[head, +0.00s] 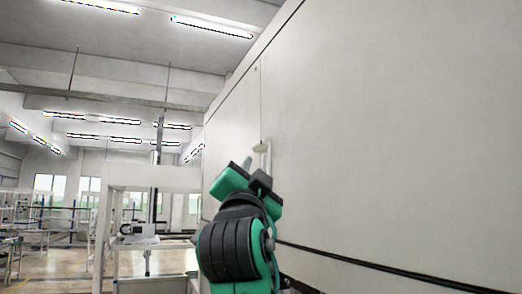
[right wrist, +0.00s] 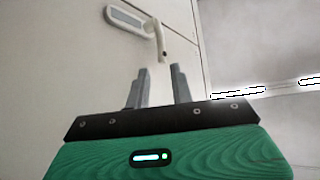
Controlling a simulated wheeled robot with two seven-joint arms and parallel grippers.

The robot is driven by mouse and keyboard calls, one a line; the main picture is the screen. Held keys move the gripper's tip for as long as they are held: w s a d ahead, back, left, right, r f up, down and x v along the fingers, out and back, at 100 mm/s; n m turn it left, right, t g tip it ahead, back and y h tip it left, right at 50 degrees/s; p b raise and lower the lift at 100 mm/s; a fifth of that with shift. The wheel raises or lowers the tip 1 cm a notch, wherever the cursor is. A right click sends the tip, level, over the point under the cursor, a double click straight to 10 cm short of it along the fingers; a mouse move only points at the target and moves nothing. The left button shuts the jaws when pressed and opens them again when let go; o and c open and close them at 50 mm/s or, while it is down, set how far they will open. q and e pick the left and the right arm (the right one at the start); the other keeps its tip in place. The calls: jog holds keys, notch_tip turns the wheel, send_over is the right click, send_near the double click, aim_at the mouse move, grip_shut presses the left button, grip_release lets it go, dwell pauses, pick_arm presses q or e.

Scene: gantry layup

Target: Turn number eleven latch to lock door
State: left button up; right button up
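A pale latch handle (right wrist: 159,40) sticks out from the flat white door (right wrist: 70,60) in the right wrist view. It also shows small in the head view (head: 264,150), partly hidden behind my right gripper. My right gripper (right wrist: 162,80) is open, with two grey fingers spread apart. The handle's lower end lies just beyond the fingertips, in line with the gap between them, and nothing is held. In the head view my green and black right gripper (head: 248,170) is raised close to the door. No number can be read on the latch. My left gripper is not in view.
A light oval plate (right wrist: 128,20) is set in the door beside the handle. The tall white wall (head: 400,130) fills the right side, with a dark horizontal seam low down. A white frame or bench (head: 150,180) stands at left, with open floor beyond.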

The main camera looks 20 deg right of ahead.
aim_at(260, 145)
jog(key=p+x, duration=0.7)
jog(key=x, duration=0.5)
jog(key=shift+r+p, duration=0.2)
jog(key=shift+p, duration=0.2)
jog(key=shift+w+d+r+p, duration=0.25)
jog(key=shift+w+d+p, duration=0.1)
jog(key=shift+w, duration=0.2)
jog(key=shift+a, duration=0.1)
grip_shut()
